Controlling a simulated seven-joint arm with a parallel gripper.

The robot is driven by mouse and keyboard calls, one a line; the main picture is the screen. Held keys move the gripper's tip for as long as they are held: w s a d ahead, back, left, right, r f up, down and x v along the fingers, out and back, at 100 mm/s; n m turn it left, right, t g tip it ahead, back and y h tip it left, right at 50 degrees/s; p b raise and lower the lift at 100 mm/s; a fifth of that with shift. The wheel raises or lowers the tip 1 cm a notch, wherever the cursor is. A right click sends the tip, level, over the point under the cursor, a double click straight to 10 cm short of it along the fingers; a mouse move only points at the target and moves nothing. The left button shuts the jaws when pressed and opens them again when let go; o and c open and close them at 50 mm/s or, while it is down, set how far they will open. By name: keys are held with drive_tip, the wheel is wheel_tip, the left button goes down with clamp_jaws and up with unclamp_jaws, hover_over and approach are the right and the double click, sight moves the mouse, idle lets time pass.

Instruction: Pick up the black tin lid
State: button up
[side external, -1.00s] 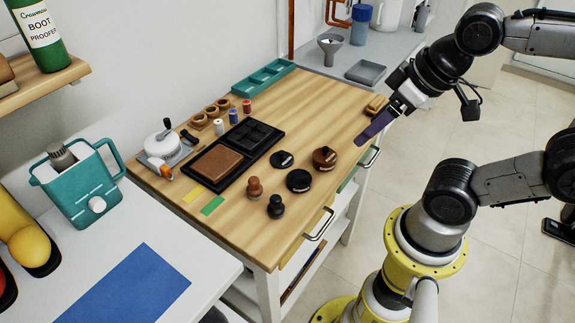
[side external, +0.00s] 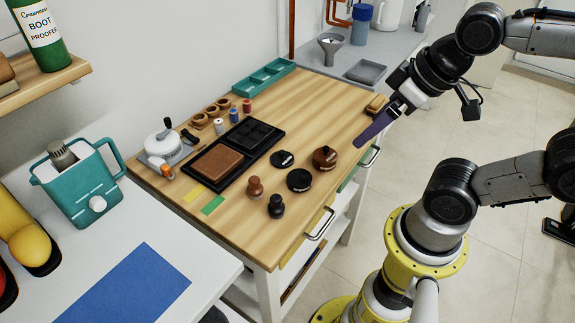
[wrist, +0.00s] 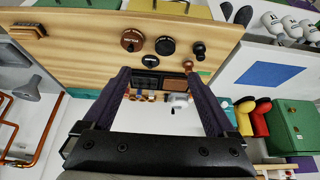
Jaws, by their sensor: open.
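A flat black disc with a small pale mark (side external: 282,159), apparently the black tin lid, lies on the wooden worktop beside the black tray. It also shows in the wrist view (wrist: 150,61). A round black tin (side external: 299,180) stands just in front of it, and a brown tin (side external: 324,157) stands to its right. My gripper (side external: 362,140) has long purple fingers and hangs above the right edge of the worktop, clear of the tins. In the wrist view my gripper (wrist: 158,76) is open, with nothing between the fingers.
A brown knobbed stamp (side external: 255,187) and a black one (side external: 276,206) stand near the front edge. The black tray (side external: 262,153) holds a brown block. A teal tray (side external: 264,77) lies at the back. The worktop right of the tins is mostly clear.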

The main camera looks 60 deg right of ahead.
drive_tip(key=w+r+n, duration=0.4)
drive_tip(key=w+n, duration=0.1)
drive_tip(key=n, duration=0.4)
drive_tip(key=n+g, duration=0.6)
drive_tip(key=n, duration=0.1)
hover_over(283, 151)
wheel_tip(283, 151, down, 18)
drive_tip(key=shift+a+f, duration=0.1)
drive_tip(key=shift+f, duration=2.85)
drive_tip(key=c, duration=1.1)
